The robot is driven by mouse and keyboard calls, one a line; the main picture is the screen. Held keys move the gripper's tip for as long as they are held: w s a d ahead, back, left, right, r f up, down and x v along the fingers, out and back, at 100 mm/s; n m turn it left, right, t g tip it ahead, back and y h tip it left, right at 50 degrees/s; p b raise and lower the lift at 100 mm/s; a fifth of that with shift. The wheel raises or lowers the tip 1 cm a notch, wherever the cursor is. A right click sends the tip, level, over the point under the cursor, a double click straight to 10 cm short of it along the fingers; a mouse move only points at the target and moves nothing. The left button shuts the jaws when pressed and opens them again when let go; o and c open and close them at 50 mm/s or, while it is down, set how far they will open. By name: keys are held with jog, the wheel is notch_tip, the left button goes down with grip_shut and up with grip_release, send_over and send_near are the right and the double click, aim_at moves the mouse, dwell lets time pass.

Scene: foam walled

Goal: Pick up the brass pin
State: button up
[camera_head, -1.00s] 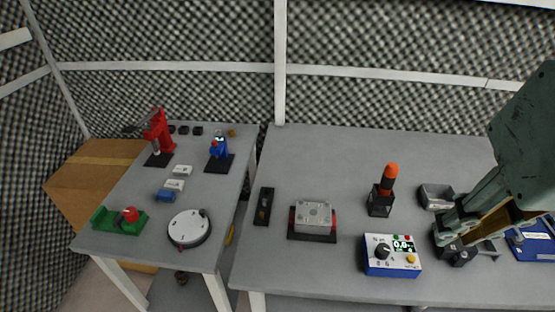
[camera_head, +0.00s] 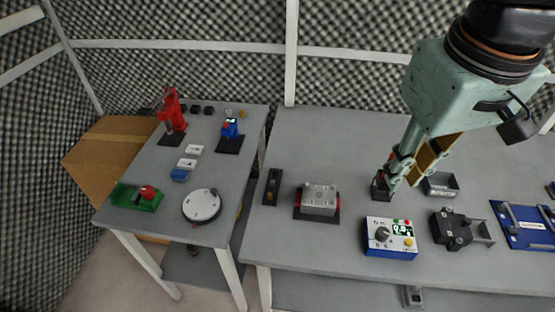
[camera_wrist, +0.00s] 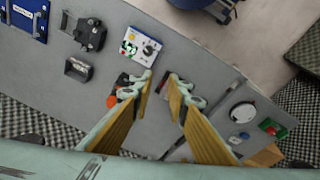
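I cannot make out a brass pin clearly in either view. A small brass-coloured piece (camera_head: 242,114) lies at the back of the left table, too small to identify. A narrow black block (camera_head: 272,187) at the left of the right table has a tiny detail on top that I cannot resolve. My gripper (camera_head: 391,178) is over the right table, in front of the black stand (camera_head: 379,190), and hides most of the orange-topped tool there. In the wrist view my gripper (camera_wrist: 161,82) has its fingers apart with nothing between them. The orange top (camera_wrist: 112,101) shows beside the left finger.
A grey metal block in a fixture (camera_head: 318,200), a blue-white meter (camera_head: 391,238), a grey bin (camera_head: 440,184), a black clamp (camera_head: 455,229) and a blue panel (camera_head: 525,225) stand around the right table. A gap separates it from the left table, which holds a round white dial (camera_head: 201,205).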

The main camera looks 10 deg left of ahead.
jog(key=w+a+f+n+g+p, duration=0.2)
jog(key=w+a+f+n+p, duration=0.45)
jog(key=w+a, duration=0.45)
jog(key=n+p, duration=0.3)
jog(key=n, duration=0.4)
send_over(270, 194)
notch_tip(270, 194, down, 9)
jog(key=shift+s+f, duration=0.1)
jog(key=shift+f, duration=0.05)
jog(key=shift+f, duration=0.1)
jog(key=shift+f+b, duration=0.3)
jog(key=shift+f, duration=3.9)
jog(key=shift+f, duration=0.1)
jog(key=shift+f+b, duration=0.3)
jog(key=shift+f, duration=2.2)
grip_shut()
